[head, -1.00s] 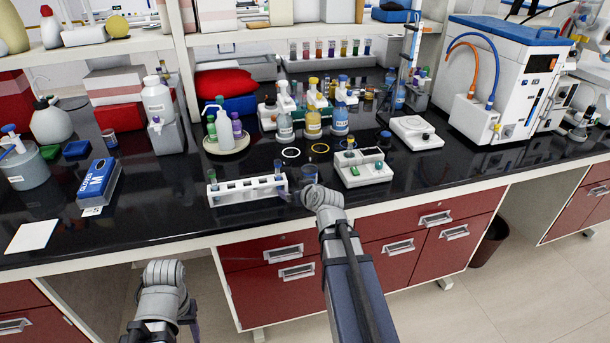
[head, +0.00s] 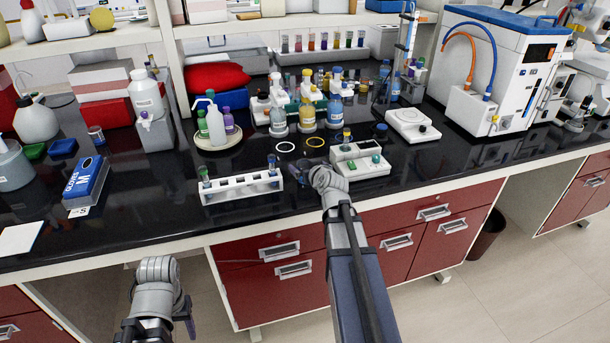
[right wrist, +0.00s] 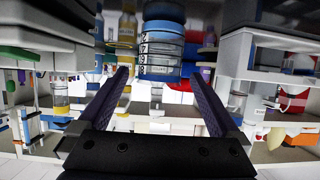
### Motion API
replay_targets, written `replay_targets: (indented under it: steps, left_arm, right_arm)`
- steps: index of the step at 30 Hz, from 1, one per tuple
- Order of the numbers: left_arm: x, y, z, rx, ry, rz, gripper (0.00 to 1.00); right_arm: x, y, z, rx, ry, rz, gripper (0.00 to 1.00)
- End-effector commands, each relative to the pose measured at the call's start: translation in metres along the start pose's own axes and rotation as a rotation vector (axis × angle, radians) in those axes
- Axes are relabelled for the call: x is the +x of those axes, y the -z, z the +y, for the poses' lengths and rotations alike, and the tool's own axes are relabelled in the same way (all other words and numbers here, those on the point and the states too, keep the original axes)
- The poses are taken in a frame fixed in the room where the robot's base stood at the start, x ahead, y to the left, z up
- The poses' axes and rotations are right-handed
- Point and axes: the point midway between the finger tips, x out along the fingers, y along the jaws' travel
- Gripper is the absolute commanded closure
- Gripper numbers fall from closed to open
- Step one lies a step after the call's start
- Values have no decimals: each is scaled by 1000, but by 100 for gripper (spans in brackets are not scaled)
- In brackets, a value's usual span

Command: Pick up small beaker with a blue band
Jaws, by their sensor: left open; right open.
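In the right wrist view a clear cylinder with a wide blue band and dark graduation marks, apparently the small beaker (right wrist: 162,48), stands ahead of my right gripper (right wrist: 165,82). It lines up with the gap between the two open fingers, and nothing shows them closed on it. In the head view my right gripper (head: 298,174) is low over the black bench, just right of the white tube rack; the wrist and fingers mostly hide the beaker there. My left gripper (head: 188,323) hangs in front of the bench at lower left, open and away from the objects.
The white tube rack (head: 240,190) is close on the left. A white instrument with knobs (head: 360,160) is close on the right. Two rings (head: 284,147) lie behind, with several reagent bottles (head: 307,113) further back.

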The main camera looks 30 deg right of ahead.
Motion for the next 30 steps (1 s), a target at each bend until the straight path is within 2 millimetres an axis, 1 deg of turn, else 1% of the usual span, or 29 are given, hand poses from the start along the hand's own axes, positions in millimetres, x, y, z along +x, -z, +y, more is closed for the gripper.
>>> replay_targets:
  steps: [9, 12, 18, 30]
  left_arm:
    - [20, 1, 2, 0, 0, 0, 46]
    - [21, 1, 2, 0, 0, 0, 46]
    - [20, 1, 2, 0, 0, 0, 46]
    - [20, 1, 2, 0, 0, 0, 46]
  right_arm:
    - [45, -3, 2, -1, 1, -1, 1]
    - [51, -2, 1, 0, 1, 0, 1]
    - [49, -1, 1, 0, 0, 0, 2]
    - [49, -1, 1, 0, 0, 0, 47]
